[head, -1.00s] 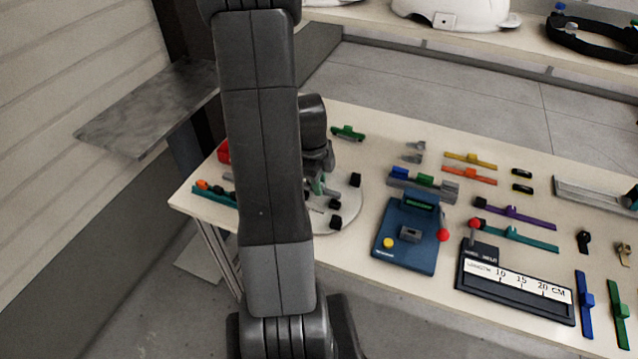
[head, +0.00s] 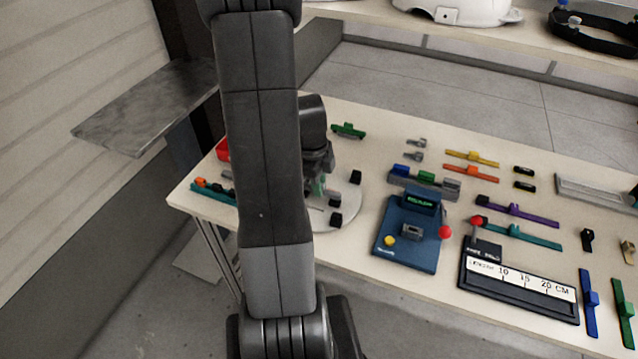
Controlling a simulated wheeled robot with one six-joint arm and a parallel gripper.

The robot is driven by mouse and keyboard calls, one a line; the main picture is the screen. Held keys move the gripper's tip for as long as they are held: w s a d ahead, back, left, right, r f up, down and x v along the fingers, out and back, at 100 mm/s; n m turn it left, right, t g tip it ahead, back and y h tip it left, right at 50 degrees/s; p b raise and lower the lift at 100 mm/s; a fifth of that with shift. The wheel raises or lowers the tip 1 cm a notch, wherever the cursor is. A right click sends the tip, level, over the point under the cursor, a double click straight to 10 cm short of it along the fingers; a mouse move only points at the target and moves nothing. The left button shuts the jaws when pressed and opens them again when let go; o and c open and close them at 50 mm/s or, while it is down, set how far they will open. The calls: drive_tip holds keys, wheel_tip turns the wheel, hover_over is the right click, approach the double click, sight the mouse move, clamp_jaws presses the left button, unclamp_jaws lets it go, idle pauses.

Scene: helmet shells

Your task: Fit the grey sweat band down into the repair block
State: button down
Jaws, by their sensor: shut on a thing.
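My gripper (head: 320,187) is low over a round pale plate (head: 345,210) at the left of the table, partly hidden behind my own arm. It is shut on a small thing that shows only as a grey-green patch. I cannot make out its shape or whether it touches the plate. I cannot pick out the grey sweat band for sure elsewhere. No block is clearly marked as the repair block. A grey block (head: 436,190) holding blue and green pieces lies right of the plate, apart from my gripper.
Black blocks (head: 336,219) stand on the plate. A blue device (head: 405,250) with red and yellow knobs and a black length gauge (head: 520,290) lie to the right. Several coloured strips, such as a purple one (head: 515,212), lie beyond. A teal holder (head: 214,193) is at the left edge.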

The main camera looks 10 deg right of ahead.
drive_tip(key=shift+f+b, duration=0.4)
drive_tip(key=shift+f, duration=0.1)
drive_tip(key=c, duration=1.3)
unclamp_jaws()
drive_tip(key=shift+c, duration=0.2)
wheel_tip(320, 180, up, 14)
drive_tip(key=a, duration=0.1)
drive_tip(key=shift+w+a+f, duration=0.15)
drive_tip(key=shift+w+a, duration=0.05)
drive_tip(key=shift+w, duration=0.25)
drive_tip(key=f, duration=0.4)
drive_tip(key=d+f, duration=0.1)
drive_tip(key=f, duration=0.4)
drive_tip(key=s+f, duration=0.1)
drive_tip(key=f, duration=0.3)
drive_tip(key=shift+d+f, duration=0.2)
drive_tip(key=shift+f, duration=0.05)
drive_tip(key=shift+r, duration=0.15)
